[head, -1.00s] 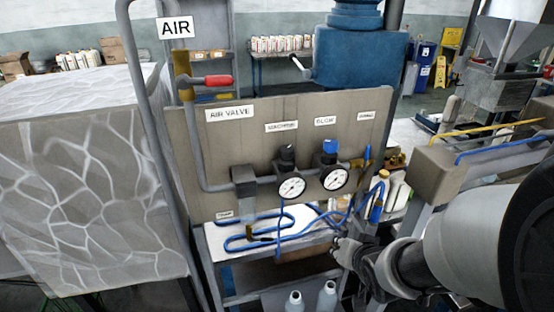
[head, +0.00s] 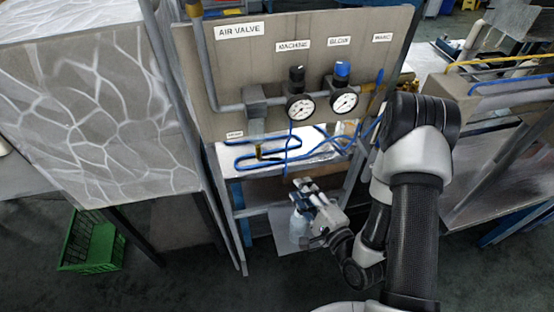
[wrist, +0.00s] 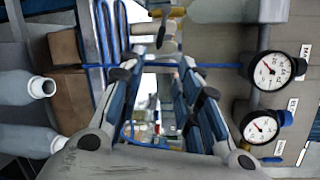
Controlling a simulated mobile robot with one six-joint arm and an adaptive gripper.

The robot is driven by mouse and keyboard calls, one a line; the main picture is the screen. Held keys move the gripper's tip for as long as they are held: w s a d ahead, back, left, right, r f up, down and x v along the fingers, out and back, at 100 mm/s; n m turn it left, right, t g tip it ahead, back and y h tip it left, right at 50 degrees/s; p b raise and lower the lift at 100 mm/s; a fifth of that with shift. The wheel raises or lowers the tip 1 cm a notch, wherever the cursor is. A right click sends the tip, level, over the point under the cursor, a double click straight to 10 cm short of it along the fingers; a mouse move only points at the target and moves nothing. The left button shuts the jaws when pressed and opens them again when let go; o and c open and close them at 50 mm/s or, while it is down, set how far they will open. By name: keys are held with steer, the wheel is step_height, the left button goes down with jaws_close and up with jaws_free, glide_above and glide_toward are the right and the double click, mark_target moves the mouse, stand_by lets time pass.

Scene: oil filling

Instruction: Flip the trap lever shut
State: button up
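The trap lever (head: 258,152) is a small brass-and-dark piece below the grey trap block (head: 256,112) on the panel, near the small label. In the wrist view a brass fitting with a grey stem, likely the trap lever (wrist: 168,12), shows at the top centre, ahead of my fingers. Its exact angle is hard to tell. My gripper (head: 305,188) is below and right of the lever in the head view, apart from it. In the wrist view my gripper (wrist: 164,84) is open and empty, its two fingers wide apart.
Two gauges (head: 300,108) (head: 344,101) sit on the panel. Blue hoses (head: 285,158) lie over the white shelf below. White bottles (wrist: 25,88) stand on the lower shelf beside my gripper. A green crate (head: 92,240) is on the floor at left.

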mark_target(278, 160)
steer(key=b+x, duration=0.1)
steer(key=x, duration=1.4)
steer(key=shift+w+a, duration=0.25)
jaws_close()
